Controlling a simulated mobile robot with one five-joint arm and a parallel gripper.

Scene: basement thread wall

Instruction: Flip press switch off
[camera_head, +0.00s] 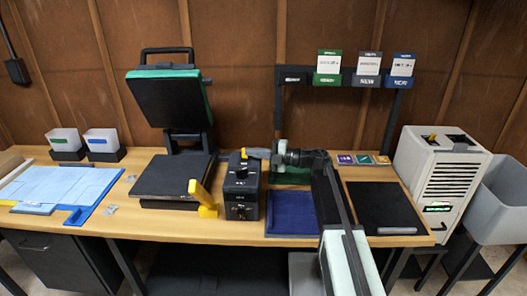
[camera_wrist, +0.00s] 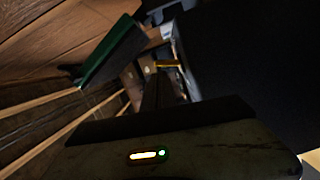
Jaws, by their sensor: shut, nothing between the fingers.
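The heat press (camera_head: 170,110) stands open, its black upper plate with a green edge raised and its dark lower plate (camera_head: 172,176) on the bench. To its right is a black control box (camera_head: 241,193) with a knob and small controls on its front. My gripper (camera_head: 274,153) is shut and empty, reaching left to the top of the box. Contact is unclear. The wrist view is dark, with a small yellow part (camera_wrist: 167,63) beyond the middle.
A yellow handle (camera_head: 202,196) stands left of the box. A blue mat (camera_head: 291,213) lies to its right. A black pad (camera_head: 385,208) and a white vented unit (camera_head: 440,178) are farther right. A card rack (camera_head: 345,78) stands behind my arm. Blue sheets (camera_head: 60,188) lie at left.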

